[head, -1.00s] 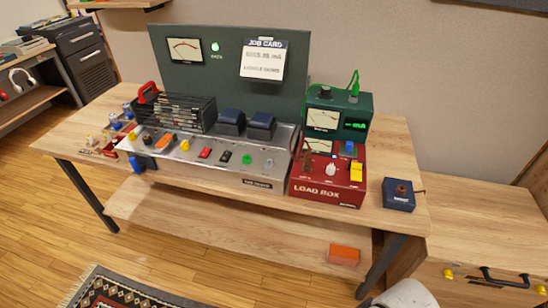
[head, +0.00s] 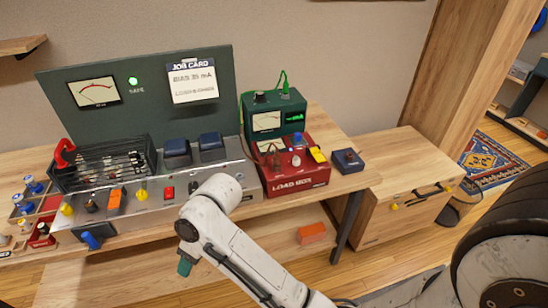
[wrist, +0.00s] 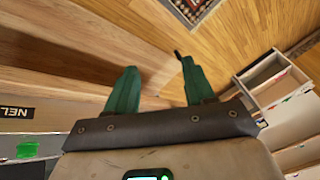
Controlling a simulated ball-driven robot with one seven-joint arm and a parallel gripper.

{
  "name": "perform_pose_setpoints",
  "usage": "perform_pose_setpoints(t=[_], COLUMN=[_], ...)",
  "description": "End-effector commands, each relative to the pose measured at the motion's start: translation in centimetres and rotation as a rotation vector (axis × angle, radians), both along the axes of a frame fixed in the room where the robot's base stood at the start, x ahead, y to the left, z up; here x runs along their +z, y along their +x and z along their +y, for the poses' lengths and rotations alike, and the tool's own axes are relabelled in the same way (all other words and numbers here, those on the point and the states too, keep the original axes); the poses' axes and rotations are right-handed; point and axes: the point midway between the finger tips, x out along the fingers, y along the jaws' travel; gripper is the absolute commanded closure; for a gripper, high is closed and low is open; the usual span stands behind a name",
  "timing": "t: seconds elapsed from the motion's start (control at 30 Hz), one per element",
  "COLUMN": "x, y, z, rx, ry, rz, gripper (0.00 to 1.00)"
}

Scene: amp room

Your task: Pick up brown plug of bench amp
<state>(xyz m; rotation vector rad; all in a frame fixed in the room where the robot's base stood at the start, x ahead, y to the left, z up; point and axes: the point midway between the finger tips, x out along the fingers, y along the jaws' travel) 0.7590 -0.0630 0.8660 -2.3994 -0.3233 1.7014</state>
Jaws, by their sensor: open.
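The bench amp (head: 190,200) is a silver sloped panel with a dark green back board. A small dark brown piece (head: 90,205), which looks like the brown plug, stands at the panel's left, between a yellow piece (head: 66,208) and an orange one (head: 115,198). It is too small to be sure. My gripper (head: 186,264) hangs in front of the bench's front edge, to the right of and lower than that piece. In the wrist view my gripper (wrist: 158,85) has its two green fingers apart, with nothing between them. The brown piece does not show there.
A red load box (head: 297,182) with a green meter box (head: 275,120) behind it stands right of the amp. A small blue box (head: 347,160) is at the bench's right end. A blue plug (head: 90,240) sticks out in front of the amp. An orange block (head: 311,233) lies below.

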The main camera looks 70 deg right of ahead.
Motion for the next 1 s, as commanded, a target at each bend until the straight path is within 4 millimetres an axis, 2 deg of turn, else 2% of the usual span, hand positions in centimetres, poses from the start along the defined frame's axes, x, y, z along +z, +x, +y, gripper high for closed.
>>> perform_pose_setpoints(t=[0.03, 0.1, 0.17, 0.27, 0.37, 0.43, 0.5, 0.6, 0.7, 0.8, 0.9, 1.0], x=[2.2, 4.3, 5.9, 8.4, 10.6, 11.8, 12.8, 13.9, 14.6, 15.0, 14.6, 13.3], y=[2.0, 3.9, 5.0, 5.9, 5.4, 4.3, 2.6, -0.2, -2.8, -4.6, -5.4, -5.6], z=[-2.2, -4.6, -7.0, -11.8, -17.3, -21.4, -25.2, -29.9, -33.3, -35.2, -36.1, -36.2], rx=[0.0, 0.015, 0.025, 0.034, 0.027, 0.012, -0.007, -0.041, -0.072, -0.094, -0.103, -0.104], ry=[-0.012, -0.027, -0.047, -0.091, -0.144, -0.179, -0.21, -0.242, -0.261, -0.269, -0.271, -0.27], rz=[-0.021, -0.03, -0.029, -0.007, 0.043, 0.092, 0.147, 0.225, 0.288, 0.33, 0.349, 0.353], gripper=[0.47, 0.47, 0.47, 0.47, 0.47, 0.47, 0.47, 0.47, 0.47, 0.47, 0.47, 0.47])
